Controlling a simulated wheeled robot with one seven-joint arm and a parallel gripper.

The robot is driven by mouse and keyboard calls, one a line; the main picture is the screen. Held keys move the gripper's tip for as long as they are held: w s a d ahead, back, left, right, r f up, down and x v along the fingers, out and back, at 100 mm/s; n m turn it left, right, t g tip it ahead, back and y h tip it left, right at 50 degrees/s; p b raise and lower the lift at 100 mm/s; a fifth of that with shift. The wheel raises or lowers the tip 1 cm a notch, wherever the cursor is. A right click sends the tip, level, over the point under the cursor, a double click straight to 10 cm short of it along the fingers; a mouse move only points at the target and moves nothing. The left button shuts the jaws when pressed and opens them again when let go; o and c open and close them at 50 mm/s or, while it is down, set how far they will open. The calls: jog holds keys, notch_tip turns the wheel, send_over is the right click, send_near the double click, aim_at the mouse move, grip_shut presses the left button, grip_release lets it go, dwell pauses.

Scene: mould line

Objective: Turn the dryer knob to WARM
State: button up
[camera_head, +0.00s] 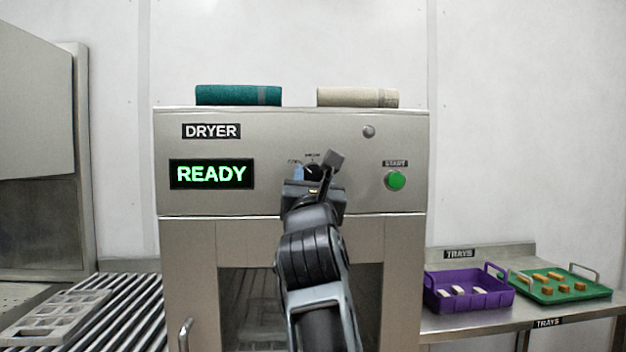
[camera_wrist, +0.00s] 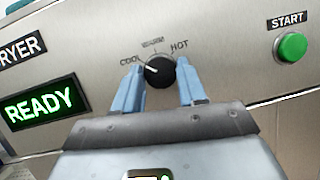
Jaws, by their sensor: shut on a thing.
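The dryer (camera_head: 290,205) has a round black knob (camera_wrist: 159,72) on its front panel, with the labels COOL, WARM and HOT around it in the wrist view. The knob's white mark appears to point left, toward COOL. My gripper (camera_wrist: 161,85) has its two pale blue fingers on either side of the knob and is shut on it. In the head view my gripper (camera_head: 313,171) and arm partly cover the knob and its labels.
A green START button (camera_head: 395,180) is right of the knob. The display (camera_head: 212,174) reads READY. Rolled teal (camera_head: 238,95) and beige (camera_head: 357,97) cloths lie on top. Purple (camera_head: 468,301) and green (camera_head: 590,292) trays stand on the right bench; a roller conveyor (camera_head: 125,310) is left.

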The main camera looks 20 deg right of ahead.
jog(key=c, duration=0.3)
jog(key=shift+c, duration=0.2)
jog(key=shift+m+h+b, duration=0.3)
jog(key=shift+m+h, duration=0.1)
jog(key=m+h+b, duration=0.1)
jog(key=m, duration=0.1)
jog(key=shift+a+f+m+g+b, duration=0.1)
jog(key=shift+f+m+g+b, duration=0.05)
jog(key=shift+m+g+b, duration=0.2)
jog(key=m+g+b, duration=0.1)
jog(key=m, duration=0.1)
jog(key=m+g+h+b, duration=0.1)
jog(key=m+b, duration=0.1)
jog(key=shift+m+h, duration=0.25)
jog(key=shift+h, duration=0.05)
jog(key=shift+w+r+m+g+h+b, duration=0.1)
jog(key=shift+r+m+g+h+b, duration=0.1)
jog(key=shift+m+g+b, duration=0.6)
jog(key=shift+r+m+g+h+b, duration=0.1)
jog(key=shift+m+g+h+b, duration=0.15)
jog(key=shift+m+b, duration=1.05)
jog(key=shift+m+p, duration=0.35)
jog(key=shift+m, duration=0.15)
